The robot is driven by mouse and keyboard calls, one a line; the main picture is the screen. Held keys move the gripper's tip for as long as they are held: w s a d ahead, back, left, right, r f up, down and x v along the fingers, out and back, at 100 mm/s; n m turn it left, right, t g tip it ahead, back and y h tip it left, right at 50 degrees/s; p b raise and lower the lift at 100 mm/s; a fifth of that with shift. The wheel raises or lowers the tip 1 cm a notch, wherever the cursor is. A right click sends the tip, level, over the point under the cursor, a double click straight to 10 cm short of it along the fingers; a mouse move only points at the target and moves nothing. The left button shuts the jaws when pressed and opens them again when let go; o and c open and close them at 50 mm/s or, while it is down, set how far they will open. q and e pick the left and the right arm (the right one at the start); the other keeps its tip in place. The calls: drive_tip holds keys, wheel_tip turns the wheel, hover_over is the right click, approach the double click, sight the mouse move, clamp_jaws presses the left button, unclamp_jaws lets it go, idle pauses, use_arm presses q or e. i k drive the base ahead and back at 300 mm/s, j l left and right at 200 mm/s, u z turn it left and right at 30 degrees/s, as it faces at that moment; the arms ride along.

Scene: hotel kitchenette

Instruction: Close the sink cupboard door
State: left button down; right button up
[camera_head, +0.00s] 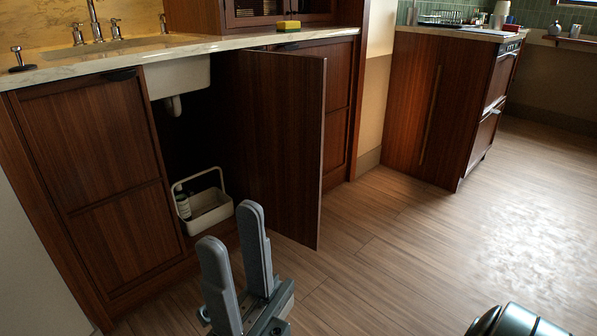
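The sink cupboard door (285,140) is a dark wood panel standing open, swung out into the room from the right side of the cupboard opening. The sink cupboard (195,130) is open to the left of it, with the sink's white underside and drain showing at the top.
A white caddy (208,208) with a bottle sits low inside the cupboard. A closed panel (95,180) is left of the opening. A yellow sponge (288,25) lies on the counter (225,42). Wood floor (400,255) is clear right of the door, up to another cabinet (430,110).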

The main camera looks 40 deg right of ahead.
sight(284, 96)
drive_tip(key=k+u, duration=0.1)
drive_tip(key=u, duration=1)
drive_tip(key=l, duration=0.2)
drive_tip(key=k+l, duration=0.1)
drive_tip(key=l, duration=1.25)
drive_tip(key=k+l, duration=0.15)
drive_tip(key=l, duration=1.25)
drive_tip(key=k+l, duration=0.15)
drive_tip(key=l, duration=1.2)
drive_tip(key=k+l, duration=0.15)
drive_tip(key=l, duration=0.5)
drive_tip(key=k+l, duration=0.1)
drive_tip(key=l, duration=0.6)
